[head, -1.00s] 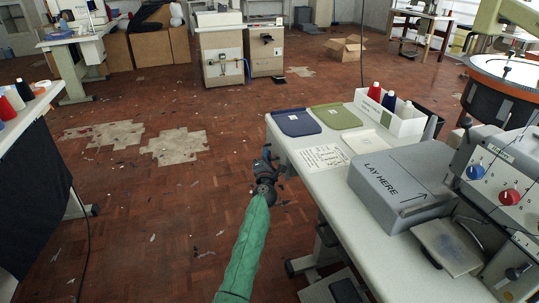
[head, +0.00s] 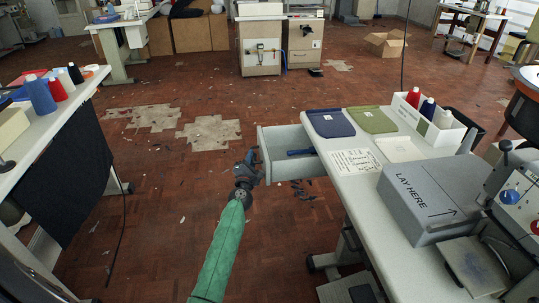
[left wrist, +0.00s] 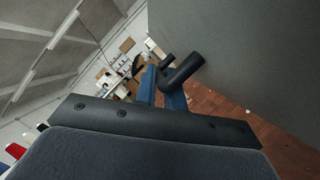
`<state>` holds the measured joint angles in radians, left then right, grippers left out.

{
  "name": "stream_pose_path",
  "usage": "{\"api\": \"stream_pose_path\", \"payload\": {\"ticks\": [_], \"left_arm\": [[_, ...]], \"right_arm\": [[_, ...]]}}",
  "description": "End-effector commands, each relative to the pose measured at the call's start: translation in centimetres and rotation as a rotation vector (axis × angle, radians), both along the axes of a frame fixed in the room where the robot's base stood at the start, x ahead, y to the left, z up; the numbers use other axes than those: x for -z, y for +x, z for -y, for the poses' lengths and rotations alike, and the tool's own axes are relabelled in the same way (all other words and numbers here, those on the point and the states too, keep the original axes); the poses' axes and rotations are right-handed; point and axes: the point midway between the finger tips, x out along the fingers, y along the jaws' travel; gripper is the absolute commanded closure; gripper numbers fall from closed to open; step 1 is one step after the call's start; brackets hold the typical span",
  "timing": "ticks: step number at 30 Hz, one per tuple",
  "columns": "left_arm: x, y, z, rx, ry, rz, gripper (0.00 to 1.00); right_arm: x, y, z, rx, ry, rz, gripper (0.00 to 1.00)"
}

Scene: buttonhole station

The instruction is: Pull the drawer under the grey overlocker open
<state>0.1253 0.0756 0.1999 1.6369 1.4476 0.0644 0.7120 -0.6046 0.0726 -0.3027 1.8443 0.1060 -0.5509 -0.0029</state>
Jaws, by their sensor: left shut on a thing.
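The drawer (head: 262,142) stands pulled out from the left side of the white table, below its top. A blue object (head: 302,152) lies inside it. My left gripper (head: 254,167) is at the drawer's outer face, shut on its handle. In the left wrist view, the dark round handle (left wrist: 182,73) shows at the blue fingers (left wrist: 172,98), beside the grey drawer face (left wrist: 240,60). The grey machine (head: 428,193), marked "LAY HERE", stands on the table to the right of the drawer. My right gripper is out of view.
The table top (head: 370,205) carries a blue mat (head: 330,123), a green mat (head: 372,120), a printed sheet (head: 355,161) and a white bin with spools (head: 428,123). Another table (head: 35,135) with spools stands at the left.

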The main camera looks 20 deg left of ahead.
Motion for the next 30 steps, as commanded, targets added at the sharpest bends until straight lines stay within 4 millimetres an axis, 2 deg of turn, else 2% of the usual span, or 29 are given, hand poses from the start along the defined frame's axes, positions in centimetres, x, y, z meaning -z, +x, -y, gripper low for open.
{"api": "stream_pose_path", "payload": {"ticks": [3, 10, 26, 27, 30], "left_arm": [[0.2, -1.3, -1.9, 0.001, 0.002, -0.002, 1.0], [0.2, -2.8, -4.0, 0.001, 0.001, -0.003, 1.0], [0.2, -3.3, -4.7, 0.002, -0.001, -0.002, 1.0], [0.2, -3.3, -4.7, 0.002, -0.001, -0.002, 0.85], [0.2, -3.2, -4.7, 0.001, -0.001, -0.001, 0.67]], "right_arm": [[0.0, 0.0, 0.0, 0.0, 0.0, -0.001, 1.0], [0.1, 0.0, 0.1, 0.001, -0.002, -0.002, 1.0], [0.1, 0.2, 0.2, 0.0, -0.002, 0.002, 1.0], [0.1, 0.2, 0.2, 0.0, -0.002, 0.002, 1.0], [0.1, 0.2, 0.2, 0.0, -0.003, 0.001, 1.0]]}}
